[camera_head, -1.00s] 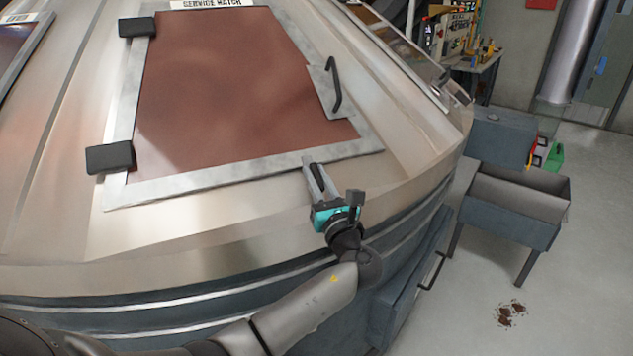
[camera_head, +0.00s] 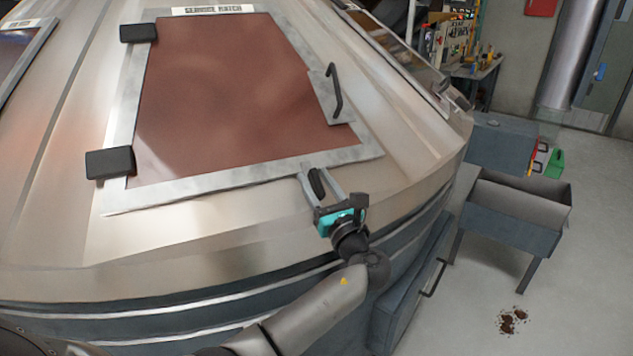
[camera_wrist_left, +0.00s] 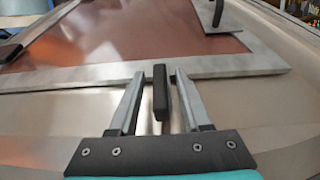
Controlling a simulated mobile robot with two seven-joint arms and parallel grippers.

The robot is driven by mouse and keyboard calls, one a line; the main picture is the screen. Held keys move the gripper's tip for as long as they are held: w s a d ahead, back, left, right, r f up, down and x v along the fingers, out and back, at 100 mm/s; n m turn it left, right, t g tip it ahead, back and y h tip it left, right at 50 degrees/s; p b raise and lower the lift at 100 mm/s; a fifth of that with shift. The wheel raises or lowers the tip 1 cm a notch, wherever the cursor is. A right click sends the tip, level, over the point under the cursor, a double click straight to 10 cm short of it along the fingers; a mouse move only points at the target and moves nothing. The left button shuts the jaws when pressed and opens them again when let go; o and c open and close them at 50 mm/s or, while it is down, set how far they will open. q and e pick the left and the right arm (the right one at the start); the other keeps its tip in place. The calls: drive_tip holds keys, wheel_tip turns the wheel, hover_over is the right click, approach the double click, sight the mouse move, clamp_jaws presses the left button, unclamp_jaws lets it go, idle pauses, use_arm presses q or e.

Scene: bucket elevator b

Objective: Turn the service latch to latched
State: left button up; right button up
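The service hatch is a red-brown panel (camera_head: 220,95) in a grey frame on the large metal housing. A black latch lever (camera_head: 317,183) sits at the frame's lower right edge. It also shows in the left wrist view (camera_wrist_left: 161,92), upright in that picture, its upper end over the grey frame. My left gripper (camera_head: 320,172) is open, with one finger on each side of the lever. In the left wrist view gaps show between the lever and both fingers (camera_wrist_left: 159,76). The lever's lower end is partly hidden in the head view. My right gripper is out of view.
A black handle (camera_head: 336,92) stands on a grey plate at the hatch's right side. Two black hinge blocks (camera_head: 110,162) are on its left. A grey open bin (camera_head: 515,215) stands on the floor at right. A cluttered workbench (camera_head: 470,68) is behind.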

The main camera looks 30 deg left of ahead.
use_arm(q)
drive_tip(key=v, duration=1.5)
drive_tip(key=shift+d, duration=0.15)
drive_tip(key=shift+f, duration=0.1)
wheel_tip(320, 180, down, 19)
drive_tip(key=h, duration=0.6)
drive_tip(key=s+f+n+g+h, duration=0.2)
drive_tip(key=s+f, duration=0.2)
drive_tip(key=f, duration=0.5)
drive_tip(key=s+f+n+g+h, duration=0.1)
drive_tip(key=s+f+g+h, duration=0.2)
drive_tip(key=f, duration=0.6)
drive_tip(key=s+f+n+g+h, duration=0.2)
drive_tip(key=s+f+n, duration=0.4)
drive_tip(key=s, duration=0.5)
drive_tip(key=s+f+n+g+h+b, duration=0.1)
drive_tip(key=s+f+n+h, duration=0.1)
drive_tip(key=s+f+n, duration=0.4)
drive_tip(key=s+f+n+g+h+b, duration=0.1)
drive_tip(key=s+f+n, duration=0.6)
drive_tip(key=s, duration=0.9)
drive_tip(key=shift+s+d+g+h, duration=0.25)
drive_tip(key=shift+d+g+h, duration=0.25)
drive_tip(key=shift+g, duration=0.3)
